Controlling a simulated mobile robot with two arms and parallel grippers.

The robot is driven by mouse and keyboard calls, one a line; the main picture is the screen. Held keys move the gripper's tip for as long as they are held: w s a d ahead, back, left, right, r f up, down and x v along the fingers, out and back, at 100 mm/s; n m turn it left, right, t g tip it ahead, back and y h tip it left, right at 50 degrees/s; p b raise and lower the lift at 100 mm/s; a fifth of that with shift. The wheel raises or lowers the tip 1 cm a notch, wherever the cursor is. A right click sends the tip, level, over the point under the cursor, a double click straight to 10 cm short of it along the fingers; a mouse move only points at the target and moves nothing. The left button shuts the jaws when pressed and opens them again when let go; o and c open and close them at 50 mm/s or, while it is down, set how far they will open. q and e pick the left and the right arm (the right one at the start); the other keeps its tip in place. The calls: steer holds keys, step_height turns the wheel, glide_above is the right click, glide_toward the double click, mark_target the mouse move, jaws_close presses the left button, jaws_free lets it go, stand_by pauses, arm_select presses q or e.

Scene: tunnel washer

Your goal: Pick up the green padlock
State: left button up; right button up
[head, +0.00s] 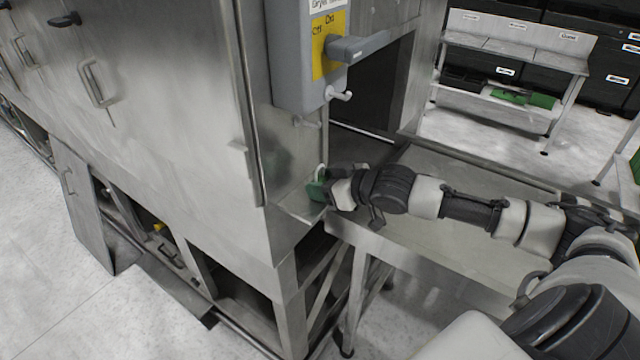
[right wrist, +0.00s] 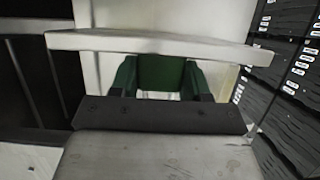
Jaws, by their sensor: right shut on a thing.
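The green padlock (head: 317,188) is at the corner of the steel machine, at the left end of my right arm in the head view. Its pale shackle shows above the green body. My right gripper (head: 334,187) is shut on it. In the right wrist view the green padlock (right wrist: 160,75) sits between the dark fingers, partly hidden behind a dark bar. I cannot tell whether the padlock touches the steel ledge below it. My left gripper is not in view.
A steel table (head: 450,215) lies under my right arm. A shelf rack (head: 510,70) stands at the back right.

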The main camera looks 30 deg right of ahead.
mark_target(325, 180)
steer(key=shift+r, duration=0.45)
step_height(325, 180, up, 3)
steer(key=shift+d+r+b, duration=0.1)
steer(key=shift+r+b, duration=0.05)
steer(key=shift+b, duration=0.7)
steer(key=s+d+r+b, duration=0.5)
steer(key=s+d+r, duration=0.2)
steer(key=s, duration=0.1)
steer(key=shift+s+d, duration=0.3)
